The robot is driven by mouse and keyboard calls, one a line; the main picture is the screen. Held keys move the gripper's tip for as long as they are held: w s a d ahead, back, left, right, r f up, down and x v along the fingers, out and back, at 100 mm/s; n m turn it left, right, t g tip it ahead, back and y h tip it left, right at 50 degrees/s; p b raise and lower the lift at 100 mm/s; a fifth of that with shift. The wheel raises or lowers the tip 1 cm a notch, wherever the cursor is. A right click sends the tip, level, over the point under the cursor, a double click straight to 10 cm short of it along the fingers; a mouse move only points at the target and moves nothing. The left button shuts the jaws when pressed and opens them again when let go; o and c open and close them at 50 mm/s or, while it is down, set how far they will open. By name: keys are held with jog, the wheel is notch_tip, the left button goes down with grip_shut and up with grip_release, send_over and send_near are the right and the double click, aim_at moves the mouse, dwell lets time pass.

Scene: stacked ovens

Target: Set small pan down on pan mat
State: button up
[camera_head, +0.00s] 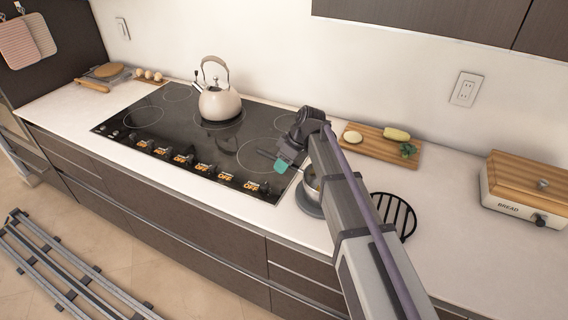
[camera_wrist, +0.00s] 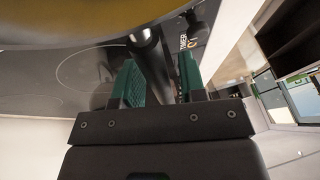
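The small pan (camera_head: 314,190), silver with yellow-orange contents, is partly hidden behind my arm. Its underside or side fills the top of the wrist view (camera_wrist: 80,20). My gripper (camera_head: 283,164) is at the pan's dark handle (camera_wrist: 150,50), which runs between the green fingers (camera_wrist: 160,85); they look closed on it. A grey round disc (camera_head: 309,209) lies on the counter directly below the pan; I cannot tell whether they touch. A round black slatted mat (camera_head: 407,221) lies on the counter to the right, partly covered by my arm.
The cooktop (camera_head: 180,125) with a cream kettle (camera_head: 221,103) is to the left. A cutting board (camera_head: 376,150) with food is behind my arm. A bread box (camera_head: 525,190) stands at the far right. Counter between mat and bread box is clear.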

jog(key=shift+o, duration=0.7)
jog(key=shift+r+p, duration=0.35)
jog(key=p+v, duration=1)
jog(key=v, duration=0.1)
jog(key=shift+d+r, duration=0.25)
